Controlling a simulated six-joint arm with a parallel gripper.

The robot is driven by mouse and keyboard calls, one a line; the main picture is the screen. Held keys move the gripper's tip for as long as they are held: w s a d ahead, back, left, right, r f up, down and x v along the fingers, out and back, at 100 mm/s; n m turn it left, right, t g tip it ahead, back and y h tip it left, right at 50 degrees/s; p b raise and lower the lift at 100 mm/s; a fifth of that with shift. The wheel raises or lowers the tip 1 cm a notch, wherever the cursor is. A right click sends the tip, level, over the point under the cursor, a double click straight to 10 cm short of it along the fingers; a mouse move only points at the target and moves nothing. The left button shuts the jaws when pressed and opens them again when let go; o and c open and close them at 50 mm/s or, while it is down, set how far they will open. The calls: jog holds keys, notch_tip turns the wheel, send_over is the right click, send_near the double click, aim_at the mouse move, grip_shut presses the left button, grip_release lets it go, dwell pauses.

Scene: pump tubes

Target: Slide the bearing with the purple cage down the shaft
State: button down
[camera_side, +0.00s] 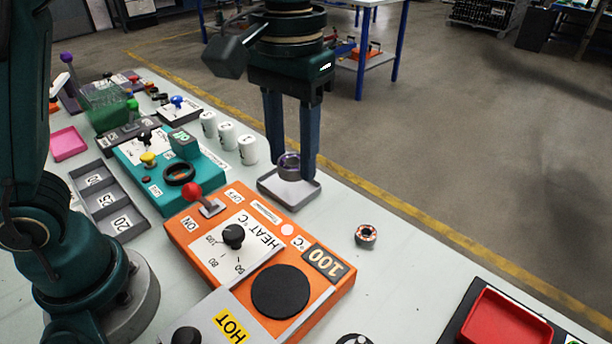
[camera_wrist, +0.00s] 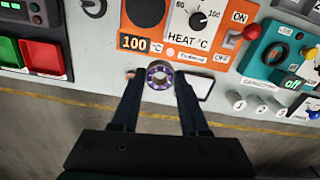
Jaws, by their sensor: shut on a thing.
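My gripper (camera_side: 292,166) is shut on the bearing with the purple cage (camera_side: 289,160), a steel ring held between the fingertips. In the side view it appears over the small grey tray (camera_side: 305,196); the height of the gap is hard to tell. In the wrist view the purple-caged bearing (camera_wrist: 159,85) sits face-on between the fingertips of my gripper (camera_wrist: 159,80), and the tray (camera_wrist: 206,84) lies to its right, partly hidden by a finger. I cannot make out a shaft for certain in either view.
Another bearing with an orange-red cage (camera_side: 366,234) lies on the bench. The orange heater box (camera_side: 205,258) shows 100. Three white numbered cylinders (camera_side: 227,135), a teal device (camera_side: 140,182) and a red tray (camera_side: 505,325) stand around. Bench near the loose bearing is clear.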

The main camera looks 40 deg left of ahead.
jog(key=s+d+f+m, duration=0.1)
jog(key=d+f+m, duration=0.1)
jog(key=d, duration=0.9)
jog(key=m, duration=0.2)
send_over(361, 340)
notch_tip(361, 340, down, 3)
jog(key=shift+r, duration=0.1)
jog(key=shift+f, duration=2.95)
jog(key=shift+f, duration=1.3)
jog(key=shift+c, duration=1.7)
grip_release()
